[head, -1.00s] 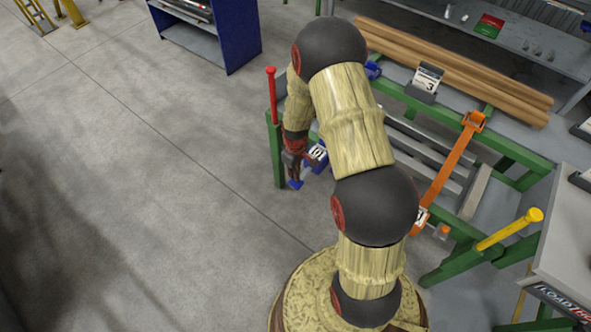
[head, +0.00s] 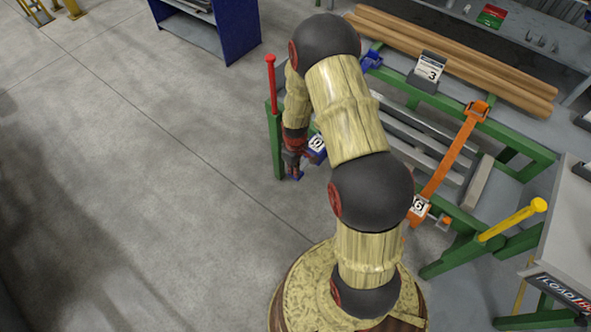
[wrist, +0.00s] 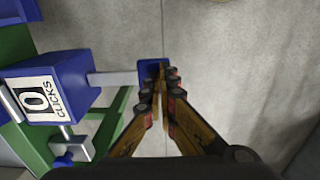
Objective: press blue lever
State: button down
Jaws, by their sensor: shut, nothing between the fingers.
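The blue lever is a grey metal bar (wrist: 112,79) with a blue end pad (wrist: 148,67). The bar sticks out from a blue box (wrist: 62,82) with a white label reading "0 CLICKS". In the head view the blue box (head: 317,147) and the blue pad (head: 297,177) show left of my arm. My gripper (wrist: 163,78) is shut and empty in the wrist view. Its fingertips overlap the right part of the pad; I cannot tell whether they touch it. In the head view my gripper (head: 294,163) is just above the pad in the picture.
A green frame (head: 278,150) with a red-topped post (head: 271,85) stands beside my gripper. An orange strap-like bar (head: 452,155) with a counter reading 6 and a yellow handle (head: 515,220) are right of my arm. Open concrete floor (head: 150,180) lies to the left.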

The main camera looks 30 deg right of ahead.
jog(key=shift+a+f, duration=0.1)
jog(key=shift+f, duration=0.15)
jog(key=shift+s+a+f, duration=0.1)
jog(key=shift+a+f, duration=0.1)
jog(key=shift+f, duration=1.05)
jog(key=shift+d+f, duration=0.2)
jog(key=shift+f, duration=1.5)
jog(key=s+a+r+p, duration=0.2)
jog(key=a+r+p, duration=0.3)
jog(key=r, duration=0.7)
jog(key=shift+s+a, duration=0.15)
jog(key=shift+a, duration=0.85)
jog(key=shift+f, duration=0.1)
